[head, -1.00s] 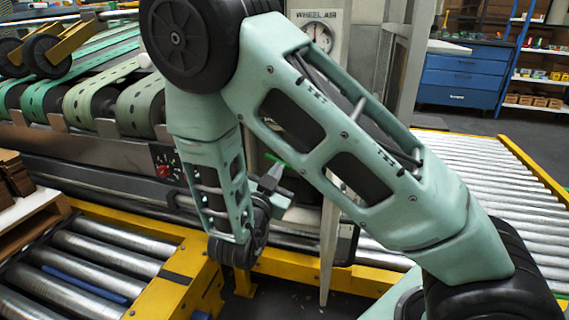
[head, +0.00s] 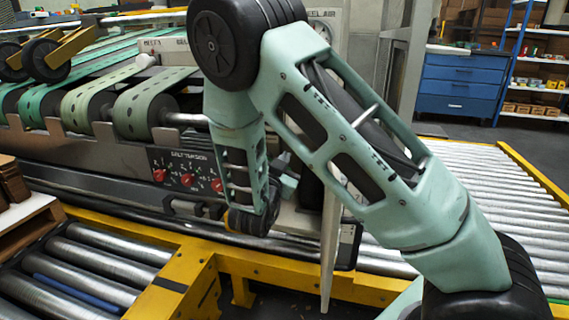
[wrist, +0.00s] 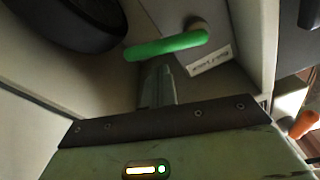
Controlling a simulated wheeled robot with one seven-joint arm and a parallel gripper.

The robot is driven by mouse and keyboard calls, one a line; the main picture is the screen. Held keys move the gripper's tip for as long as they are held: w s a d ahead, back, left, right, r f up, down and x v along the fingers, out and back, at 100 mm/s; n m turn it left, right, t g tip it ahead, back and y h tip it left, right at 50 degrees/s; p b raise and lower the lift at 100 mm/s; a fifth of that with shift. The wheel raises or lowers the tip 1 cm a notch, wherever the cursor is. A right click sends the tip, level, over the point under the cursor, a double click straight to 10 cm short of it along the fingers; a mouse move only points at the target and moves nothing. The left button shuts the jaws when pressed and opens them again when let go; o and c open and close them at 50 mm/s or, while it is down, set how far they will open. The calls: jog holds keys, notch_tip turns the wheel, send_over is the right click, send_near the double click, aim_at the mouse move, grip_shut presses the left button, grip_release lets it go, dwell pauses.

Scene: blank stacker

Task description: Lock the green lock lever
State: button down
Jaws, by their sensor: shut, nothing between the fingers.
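The green lock lever (wrist: 165,46) shows in the wrist view. Its right end bends up to a pivot on a pale panel, and its handle points left and slightly down in the picture. My gripper (wrist: 158,72) is shut and empty. Its fingertips are just below the handle in the picture; I cannot tell whether they touch it. A small white label (wrist: 210,60) with upside-down text sits right of the fingertips. In the head view my arm hides the lever and most of my gripper.
A dark round part (wrist: 70,22) lies left of the lever. An orange object (wrist: 303,124) is at the right edge. In the head view, red knobs (head: 187,180) sit on the machine front, with roller conveyors (head: 90,255) and yellow frames (head: 185,270) around it.

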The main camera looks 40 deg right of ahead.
jog(key=shift+w+a+f, duration=0.1)
jog(key=shift+a+f, duration=0.1)
jog(key=shift+f, duration=0.45)
jog(key=shift+f+m+b, duration=0.4)
jog(key=shift+m+b, duration=0.5)
jog(key=shift+w+a+f+m+g+b, duration=0.4)
jog(key=shift+f+m+b, duration=0.3)
jog(key=shift+m+b, duration=1.45)
jog(key=shift+w+a+f+m+g+b, duration=0.45)
jog(key=shift+f+m+b, duration=0.3)
jog(key=shift+m+b, duration=1.35)
jog(key=shift+w+a+f+m+g+b, duration=0.25)
jog(key=shift+w+f+m+b, duration=0.35)
jog(key=shift+m+b, duration=1.5)
jog(key=shift+m+p, duration=0.3)
jog(key=shift+m, duration=0.25)
